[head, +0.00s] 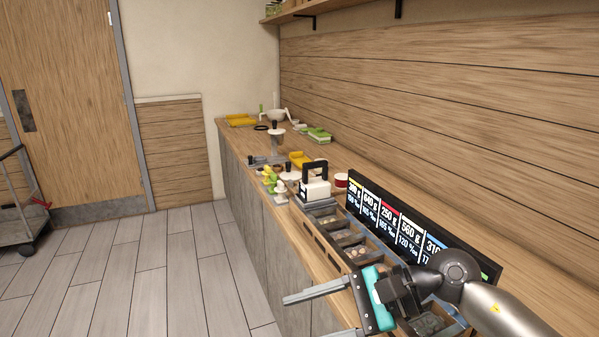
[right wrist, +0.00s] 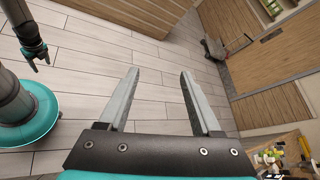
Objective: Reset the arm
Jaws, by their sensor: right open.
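My right arm comes in from the lower right of the head view. Its teal and black right gripper (head: 302,317) is open and empty, its two grey fingers pointing left past the counter's front edge, over the floor. In the right wrist view the right gripper (right wrist: 160,73) shows its fingers well apart, with only floor tiles between them. A dark, pronged arm end at the upper left of that view may be my left gripper, but it is too small to tell its state. The left arm does not show in the head view.
A long counter (head: 262,205) runs along the wooden wall. On it are a divided bin tray (head: 320,243), a black price board (head: 395,222), a white block with a black handle (head: 315,187) and a white bowl (head: 276,115). A cart (head: 20,230) stands far left.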

